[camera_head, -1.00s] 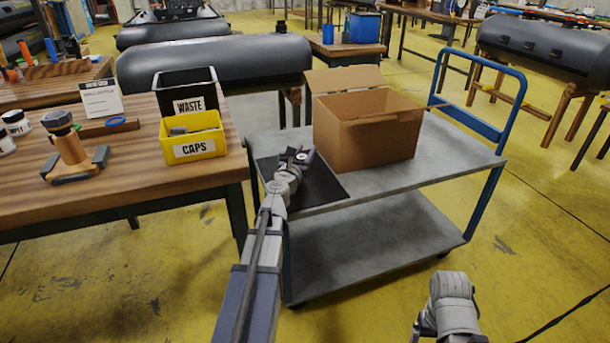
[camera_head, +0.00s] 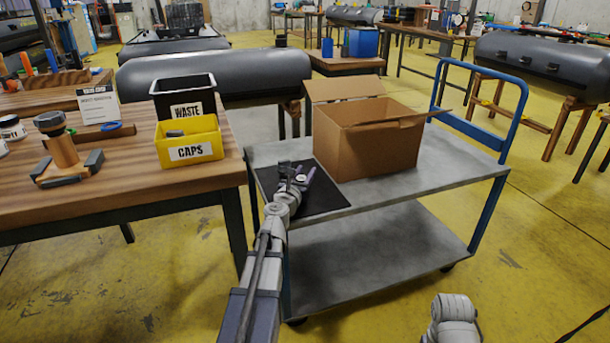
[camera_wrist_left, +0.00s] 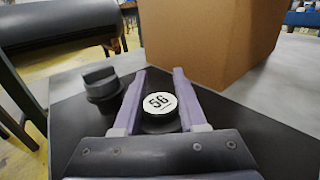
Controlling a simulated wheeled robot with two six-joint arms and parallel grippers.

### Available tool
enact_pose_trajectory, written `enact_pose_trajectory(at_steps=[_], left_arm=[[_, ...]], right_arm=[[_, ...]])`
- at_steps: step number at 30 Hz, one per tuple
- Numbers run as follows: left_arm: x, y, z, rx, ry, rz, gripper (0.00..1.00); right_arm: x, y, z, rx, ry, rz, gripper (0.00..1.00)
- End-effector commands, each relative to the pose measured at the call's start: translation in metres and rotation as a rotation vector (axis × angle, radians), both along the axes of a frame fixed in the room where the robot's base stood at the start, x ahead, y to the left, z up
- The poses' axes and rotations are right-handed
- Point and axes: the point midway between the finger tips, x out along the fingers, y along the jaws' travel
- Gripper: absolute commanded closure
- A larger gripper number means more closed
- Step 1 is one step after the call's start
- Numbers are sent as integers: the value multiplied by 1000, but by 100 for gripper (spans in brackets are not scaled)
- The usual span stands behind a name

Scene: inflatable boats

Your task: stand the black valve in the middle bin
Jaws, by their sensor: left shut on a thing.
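A black round valve (camera_wrist_left: 160,121) with a white label reading "56" sits between the fingers of my left gripper (camera_wrist_left: 159,100) in the left wrist view. The gripper is shut on it, low over the black mat (camera_head: 322,199) on the cart. In the head view my left gripper (camera_head: 298,172) is over the mat, left of the cardboard box, and the valve is hard to make out there. A second, dark grey part with a ridged top (camera_wrist_left: 102,84) stands on the mat just left of the fingers. No bin marked as the middle one can be made out. My right gripper is out of view.
The open cardboard box (camera_head: 368,148) stands on the grey cart (camera_head: 440,165), close to my left gripper. On the wooden table (camera_head: 130,176) at left are a yellow CAPS bin (camera_head: 190,152) and a black WASTE bin (camera_head: 184,88). The cart's right side is clear.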

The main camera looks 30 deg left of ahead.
Motion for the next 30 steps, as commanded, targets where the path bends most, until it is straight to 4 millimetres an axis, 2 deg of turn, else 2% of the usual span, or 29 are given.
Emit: enact_pose_trajectory(at_steps=[1,2,9,22,30], left_arm=[[0,0,-3,0,0,0,100],[0,0,-3,0,0,0,58],[0,0,-2,0,0,0,31],[0,0,3,0,0,0,29],[-29,-14,1,0,0,-5,29]], right_arm=[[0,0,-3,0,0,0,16],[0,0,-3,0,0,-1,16],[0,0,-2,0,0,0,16],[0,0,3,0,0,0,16],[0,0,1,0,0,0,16]])
